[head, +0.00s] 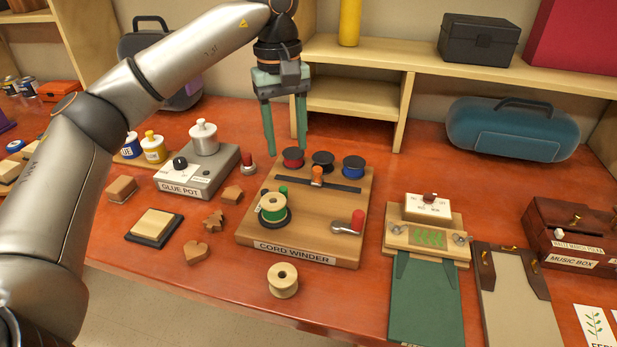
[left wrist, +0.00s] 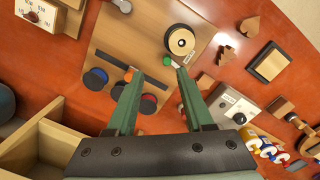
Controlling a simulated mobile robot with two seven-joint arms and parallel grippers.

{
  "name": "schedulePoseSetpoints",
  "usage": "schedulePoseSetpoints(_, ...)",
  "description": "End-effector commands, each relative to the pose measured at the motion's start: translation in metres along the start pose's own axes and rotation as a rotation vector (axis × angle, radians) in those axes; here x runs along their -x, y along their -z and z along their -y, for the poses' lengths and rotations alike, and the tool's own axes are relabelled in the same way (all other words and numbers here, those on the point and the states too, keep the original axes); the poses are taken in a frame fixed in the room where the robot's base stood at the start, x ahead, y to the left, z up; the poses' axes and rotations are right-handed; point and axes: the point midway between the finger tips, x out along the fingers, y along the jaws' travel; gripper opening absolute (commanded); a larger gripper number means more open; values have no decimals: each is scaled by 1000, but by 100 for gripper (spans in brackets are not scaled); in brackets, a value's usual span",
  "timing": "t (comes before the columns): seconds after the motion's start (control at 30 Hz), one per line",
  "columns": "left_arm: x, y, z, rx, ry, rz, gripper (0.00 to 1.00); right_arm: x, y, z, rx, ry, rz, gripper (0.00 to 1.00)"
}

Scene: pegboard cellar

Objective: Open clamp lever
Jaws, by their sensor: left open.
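The cord winder (head: 300,245) is a wooden board on the bench. It carries a dark slotted bar with an upright orange piece (head: 317,176), a crank with a red knob (head: 350,224), and a spool of green cord (head: 273,207). I cannot tell which part is the clamp lever. My left gripper (head: 286,155) is open and empty, pointing down above the board's far left edge. In the left wrist view, the orange piece (left wrist: 130,74) shows beside one fingertip, and a green knob (left wrist: 167,61) lies between the fingers. My right gripper is not in view.
Red (head: 293,157), black (head: 323,160) and blue (head: 354,165) spools line the board's far edge. The glue pot unit (head: 200,175) stands left, with a small red-topped piece (head: 248,163) beside it. An empty spool (head: 283,280) stands in front. A wooden shelf (head: 360,98) is behind.

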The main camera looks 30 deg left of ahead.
Motion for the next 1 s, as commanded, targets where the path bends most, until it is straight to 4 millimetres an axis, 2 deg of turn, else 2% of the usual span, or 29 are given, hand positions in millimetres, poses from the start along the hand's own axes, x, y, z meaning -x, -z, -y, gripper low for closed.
schedulePoseSetpoints(0.1,11,11,13,3,29,-45,52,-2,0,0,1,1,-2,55)
schedulePoseSetpoints(0.23,3,13,15,2,37,-51,52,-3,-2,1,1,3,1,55)
schedulePoseSetpoints(0.7,-85,16,18,2,34,-47,52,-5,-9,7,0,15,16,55)
schedulePoseSetpoints(0.83,-101,17,18,2,34,-48,52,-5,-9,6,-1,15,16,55)
schedulePoseSetpoints(1.0,-110,18,18,2,32,-49,52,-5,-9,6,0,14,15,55)
